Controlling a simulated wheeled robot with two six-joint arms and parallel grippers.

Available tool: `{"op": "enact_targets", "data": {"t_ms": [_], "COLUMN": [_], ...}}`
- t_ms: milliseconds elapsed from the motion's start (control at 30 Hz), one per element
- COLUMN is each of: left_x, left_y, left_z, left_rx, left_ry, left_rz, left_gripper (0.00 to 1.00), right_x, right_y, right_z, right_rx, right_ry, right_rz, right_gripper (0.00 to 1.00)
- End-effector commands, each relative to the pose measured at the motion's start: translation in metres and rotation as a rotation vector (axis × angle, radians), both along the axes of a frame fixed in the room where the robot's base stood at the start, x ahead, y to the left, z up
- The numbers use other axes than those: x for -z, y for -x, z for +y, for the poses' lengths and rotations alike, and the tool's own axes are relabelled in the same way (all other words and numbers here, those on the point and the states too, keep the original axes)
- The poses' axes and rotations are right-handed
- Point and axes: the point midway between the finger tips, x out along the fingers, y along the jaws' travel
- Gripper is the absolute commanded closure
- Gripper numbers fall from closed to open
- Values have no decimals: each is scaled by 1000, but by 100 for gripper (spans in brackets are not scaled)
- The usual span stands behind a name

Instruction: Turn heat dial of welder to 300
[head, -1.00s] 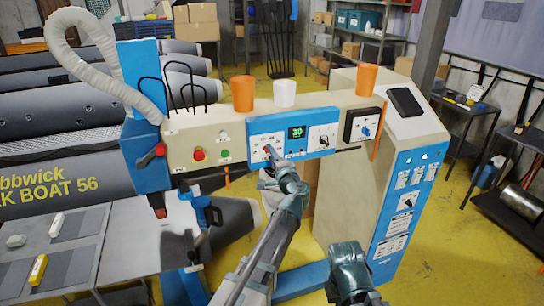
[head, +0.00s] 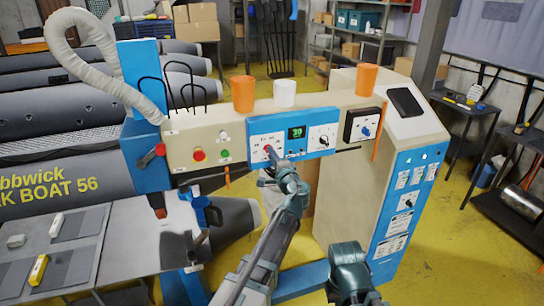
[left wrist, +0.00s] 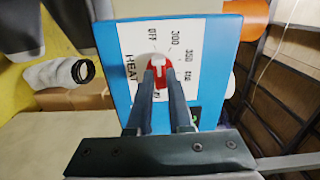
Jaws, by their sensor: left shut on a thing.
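The welder (head: 240,140) is a beige beam with a blue control panel. Its heat dial (left wrist: 160,66) is a red knob with a white pointer mark on a white plate lettered HEAT, OFF, 300 and 350. In the left wrist view the plate appears turned sideways, and the white mark points up, between OFF and 300. I cannot read its exact setting. My left gripper (left wrist: 160,82) is shut on the heat dial, one finger on each side. My right gripper's fingers are not visible.
A small screen with green digits (head: 296,133) and a black knob (head: 323,141) sit right of the dial. Red (head: 199,155) and green (head: 224,154) buttons sit left. Orange and white cups stand on the beam. A grey worktable (head: 90,250) is at left.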

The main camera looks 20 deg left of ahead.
Motion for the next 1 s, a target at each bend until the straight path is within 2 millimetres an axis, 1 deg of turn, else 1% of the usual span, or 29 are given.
{"op": "enact_targets", "data": {"t_ms": [500, 700, 1000], "left_x": [1, 1, 1], "left_y": [1, 1, 1], "left_z": [0, 0, 1], "left_rx": [-2, -2, -2], "left_ry": [-321, -404, -459], "left_rz": [219, 275, 312], "left_gripper": [100, 100, 100], "right_x": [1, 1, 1], "right_y": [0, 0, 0], "right_z": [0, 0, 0], "right_rx": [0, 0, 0], "right_ry": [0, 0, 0], "right_rz": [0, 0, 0], "right_gripper": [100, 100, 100]}}
